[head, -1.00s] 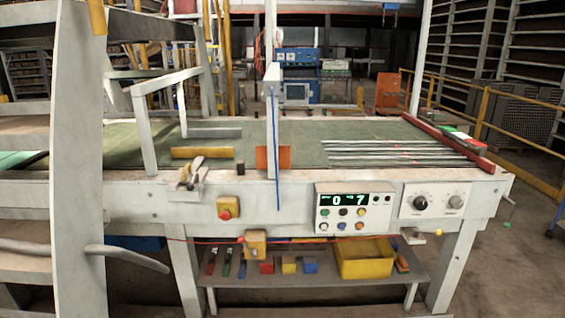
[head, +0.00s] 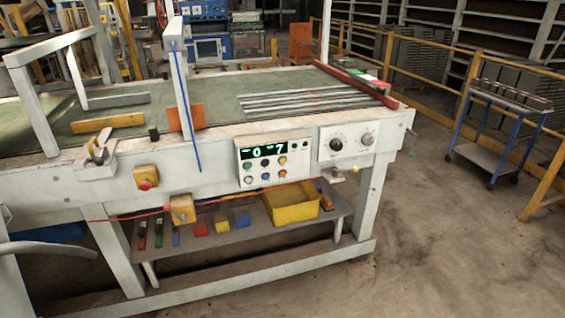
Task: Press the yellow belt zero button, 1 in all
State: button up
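Below the display are two rows of small coloured buttons. A yellow button (head: 282,160) is at the right end of the upper row, above an orange one (head: 283,173). The labels are too small to read. My gripper is not in view, and nothing touches the panel.
A yellow box with a red button (head: 145,184) is left of the panel. A shelf below holds a yellow bin (head: 291,206). A blue trolley (head: 487,152) stands at right. The floor (head: 430,250) at front right is clear.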

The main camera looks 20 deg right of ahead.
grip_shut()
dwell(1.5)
